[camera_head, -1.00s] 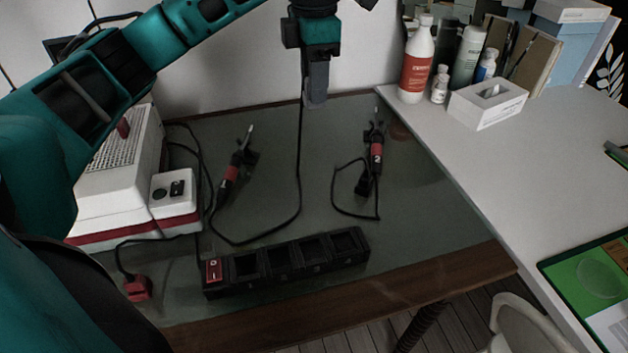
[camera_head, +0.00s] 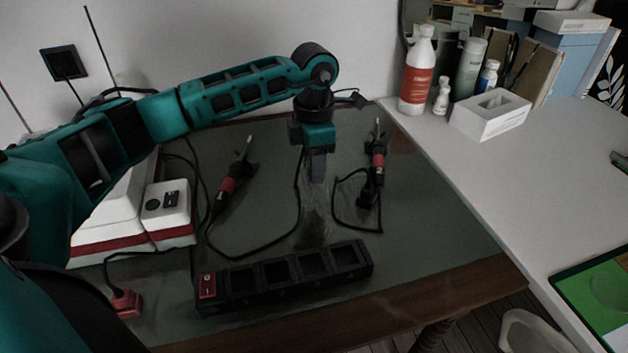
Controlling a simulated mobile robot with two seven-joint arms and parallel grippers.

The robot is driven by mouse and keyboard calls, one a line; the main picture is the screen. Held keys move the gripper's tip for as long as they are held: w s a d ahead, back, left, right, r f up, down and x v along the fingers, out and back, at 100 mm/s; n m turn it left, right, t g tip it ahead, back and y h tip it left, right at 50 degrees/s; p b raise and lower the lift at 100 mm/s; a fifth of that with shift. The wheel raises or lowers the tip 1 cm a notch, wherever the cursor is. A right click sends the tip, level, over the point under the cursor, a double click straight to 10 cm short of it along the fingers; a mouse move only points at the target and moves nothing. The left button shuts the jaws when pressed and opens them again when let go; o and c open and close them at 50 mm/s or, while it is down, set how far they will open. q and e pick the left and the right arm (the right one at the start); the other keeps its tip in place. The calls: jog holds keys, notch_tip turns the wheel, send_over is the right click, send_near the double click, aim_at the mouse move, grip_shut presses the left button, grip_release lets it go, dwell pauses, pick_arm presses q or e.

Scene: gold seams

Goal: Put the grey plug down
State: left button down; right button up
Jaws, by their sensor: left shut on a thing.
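My left gripper (camera_head: 317,168) reaches in from the left and points down over the middle of the dark mat. It is shut on the grey plug, which I cannot tell apart from the grey fingers. A black cable (camera_head: 299,205) runs down from beside the fingers and loops left over the mat. The fingertips are behind the black power strip (camera_head: 285,294) and between two red-and-black hand tools (camera_head: 229,186) (camera_head: 377,163). A blurred reflection lies under the gripper. I cannot tell the exact gap to the mat. My right gripper is out of view.
The power strip has several square sockets and a red switch (camera_head: 207,286). A red plug (camera_head: 126,303) lies at lower left, by a white-and-red box (camera_head: 169,209). Bottles (camera_head: 417,75) and a white tissue box (camera_head: 490,114) stand on the white desk at right. The mat's right part is clear.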

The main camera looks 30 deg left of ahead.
pick_arm(q)
notch_tip(320, 180, down, 4)
jog(key=shift+f, duration=0.1)
jog(key=shift+b, duration=0.3)
jog(key=shift+f+b, duration=0.35)
jog(key=shift+f, duration=0.2)
jog(key=c, duration=0.8)
grip_release()
jog(key=shift+o, duration=0.2)
